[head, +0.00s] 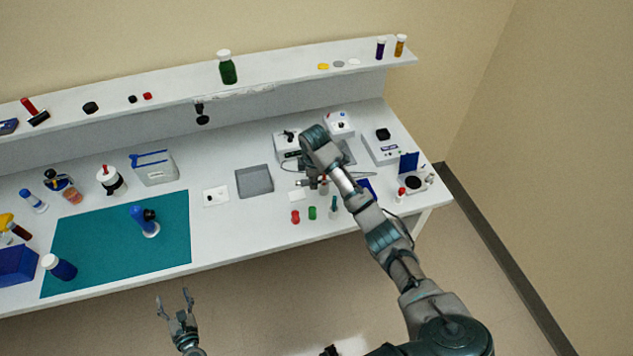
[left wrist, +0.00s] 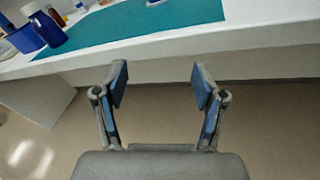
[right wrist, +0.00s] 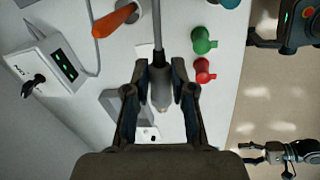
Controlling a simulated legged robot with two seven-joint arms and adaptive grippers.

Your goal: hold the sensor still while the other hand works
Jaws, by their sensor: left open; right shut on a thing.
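My right gripper (head: 323,184) reaches over the right part of the bench. In the right wrist view its fingers (right wrist: 161,92) are shut on a grey cylindrical sensor (right wrist: 160,98) with a thin straight stem or lead. The sensor lies between both fingertips; the head view hides most of it behind my arm. I cannot tell whether it touches the bench. My left gripper (head: 174,295) is open and empty, in front of the bench's front edge.
A red piece (head: 295,217) and a green piece (head: 312,213) stand close to my right gripper. A grey tray (head: 254,191) and a white card (head: 209,203) lie left of it. A teal mat (head: 100,255) covers the bench's left part. White instruments (head: 381,149) stand behind.

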